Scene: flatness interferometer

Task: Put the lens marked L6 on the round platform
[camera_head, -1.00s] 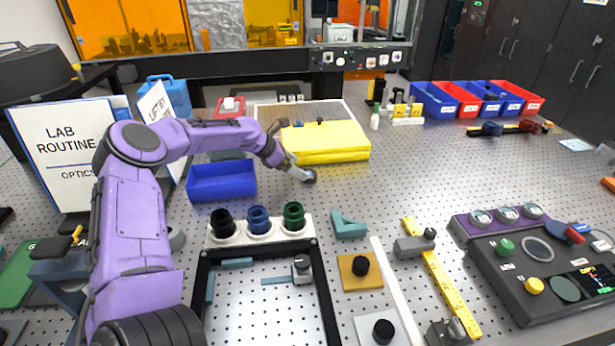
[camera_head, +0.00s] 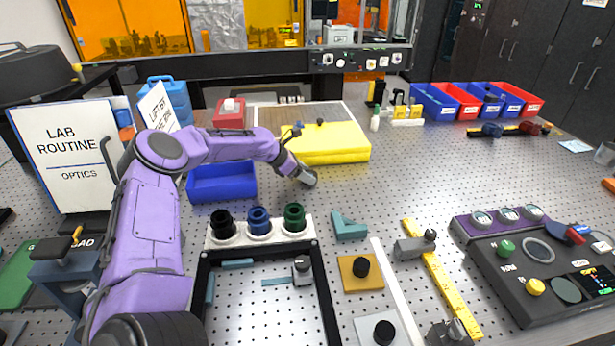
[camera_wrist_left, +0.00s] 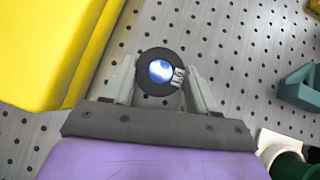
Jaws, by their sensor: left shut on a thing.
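My left gripper (camera_head: 309,179) is over the perforated table, in front of the yellow block. In the left wrist view it (camera_wrist_left: 160,85) is shut on a black-rimmed round lens (camera_wrist_left: 159,71) with bright glass. A small white label on the rim shows a mark that looks like L6, turned sideways. The lens is between the two grey fingers; in the head view the gripper mostly hides it. A dark console (camera_head: 520,285) at the right carries a round ring (camera_head: 537,250) and a round green disc (camera_head: 564,289); I cannot tell whether either is the round platform. My right gripper is not in view.
The yellow block (camera_head: 335,150) lies just behind the gripper, the blue bin (camera_head: 221,183) to its left. A white rack (camera_head: 258,238) with black, blue and green cylinders stands in front. A teal bracket (camera_head: 349,226) is nearby.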

